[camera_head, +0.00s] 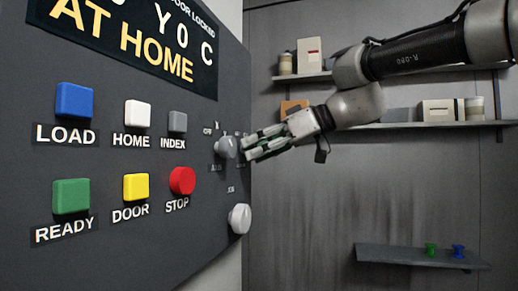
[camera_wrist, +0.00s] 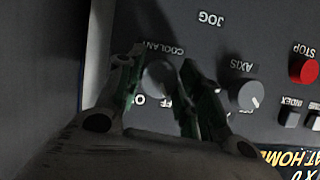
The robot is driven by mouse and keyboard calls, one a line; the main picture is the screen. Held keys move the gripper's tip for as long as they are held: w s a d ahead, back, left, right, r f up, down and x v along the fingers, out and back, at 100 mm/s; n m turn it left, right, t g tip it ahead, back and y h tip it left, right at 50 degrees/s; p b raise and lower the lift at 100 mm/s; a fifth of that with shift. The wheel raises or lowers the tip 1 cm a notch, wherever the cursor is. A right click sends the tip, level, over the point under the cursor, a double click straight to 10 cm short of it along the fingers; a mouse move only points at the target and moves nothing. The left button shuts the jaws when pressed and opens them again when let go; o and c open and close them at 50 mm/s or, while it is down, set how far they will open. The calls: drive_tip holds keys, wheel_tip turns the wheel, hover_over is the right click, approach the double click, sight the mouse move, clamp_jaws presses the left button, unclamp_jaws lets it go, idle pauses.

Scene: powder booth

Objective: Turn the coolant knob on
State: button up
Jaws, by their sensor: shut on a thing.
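The coolant knob (camera_wrist: 157,79) is a grey round knob on the dark control panel (camera_head: 120,230). In the wrist view, which shows the panel upside down, it sits between my two fingers beside the COOLANT label. My gripper (camera_head: 248,147) reaches the panel's right edge from the right, and it also shows in the wrist view (camera_wrist: 161,62). It is shut on the coolant knob. In the head view my fingers hide this knob. The OFF lettering is partly covered by a finger, and I cannot read the knob's pointer.
The grey axis knob (camera_head: 226,147) is close to my fingers. The white jog knob (camera_head: 240,218) is below. Several coloured buttons, including red STOP (camera_head: 182,181), lie left. Wall shelves (camera_head: 400,126) with boxes stand behind my arm; a lower shelf (camera_head: 400,255) holds two small spools.

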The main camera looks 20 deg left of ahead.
drive_tip(key=m+g+y, duration=0.1)
drive_tip(key=m+g, duration=0.1)
drive_tip(key=m, duration=0.2)
drive_tip(key=m+g+y, duration=0.1)
drive_tip(key=m+g, duration=0.2)
drive_tip(key=m, duration=0.2)
drive_tip(key=shift+w+f, duration=0.1)
drive_tip(key=shift+w, duration=0.1)
idle(0.3)
idle(0.6)
drive_tip(key=o, duration=1)
drive_tip(key=v, duration=1.2)
drive_tip(key=shift+f, duration=0.1)
